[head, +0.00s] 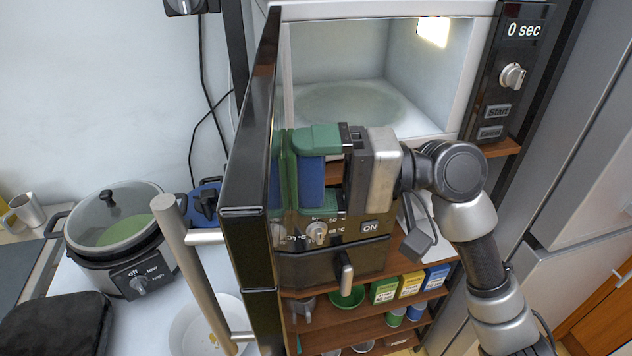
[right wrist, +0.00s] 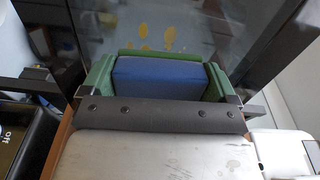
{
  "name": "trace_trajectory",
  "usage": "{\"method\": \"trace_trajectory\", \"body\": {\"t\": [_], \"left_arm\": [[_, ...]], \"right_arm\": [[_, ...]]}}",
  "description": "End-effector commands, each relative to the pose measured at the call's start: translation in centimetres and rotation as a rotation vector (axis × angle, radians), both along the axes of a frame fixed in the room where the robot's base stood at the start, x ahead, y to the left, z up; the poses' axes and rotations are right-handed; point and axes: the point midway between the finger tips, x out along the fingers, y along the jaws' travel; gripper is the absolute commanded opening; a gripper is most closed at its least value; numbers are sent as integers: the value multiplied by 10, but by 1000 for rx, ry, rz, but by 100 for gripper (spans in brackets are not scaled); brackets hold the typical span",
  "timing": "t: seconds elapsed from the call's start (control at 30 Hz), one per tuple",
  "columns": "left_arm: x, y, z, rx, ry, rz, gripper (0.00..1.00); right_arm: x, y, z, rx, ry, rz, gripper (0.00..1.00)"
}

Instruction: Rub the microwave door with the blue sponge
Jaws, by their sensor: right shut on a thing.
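The microwave door (head: 250,130) stands open and is seen nearly edge-on in the head view, with its long metal handle (head: 196,270) on the left side. In the right wrist view the dark glass of the door (right wrist: 215,40) fills the top and carries several yellow smears (right wrist: 150,42). My right gripper (head: 300,176), with green fingers, is shut on the blue sponge (head: 312,184). The sponge also shows between the fingers in the right wrist view (right wrist: 160,78). It is at the inner face of the door; I cannot tell whether it touches. My left gripper is out of view.
The lit, empty microwave cavity (head: 350,85) is behind and right of the gripper. A slow cooker (head: 115,235) and a white plate (head: 195,325) are left of the door. A small oven (head: 330,262) and shelves with boxes and a green bowl (head: 345,297) lie below.

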Motion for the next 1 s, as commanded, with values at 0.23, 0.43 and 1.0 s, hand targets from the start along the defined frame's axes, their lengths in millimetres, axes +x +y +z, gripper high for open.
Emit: {"method": "trace_trajectory", "body": {"t": [0.23, 0.43, 1.0], "left_arm": [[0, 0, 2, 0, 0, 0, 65], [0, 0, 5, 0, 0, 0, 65], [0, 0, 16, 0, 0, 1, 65]], "right_arm": [[11, 2, 0, 0, -1, -2, 68], [6, 0, 0, 0, -1, -1, 68], [-31, -2, 0, 0, 1, 3, 68]]}}
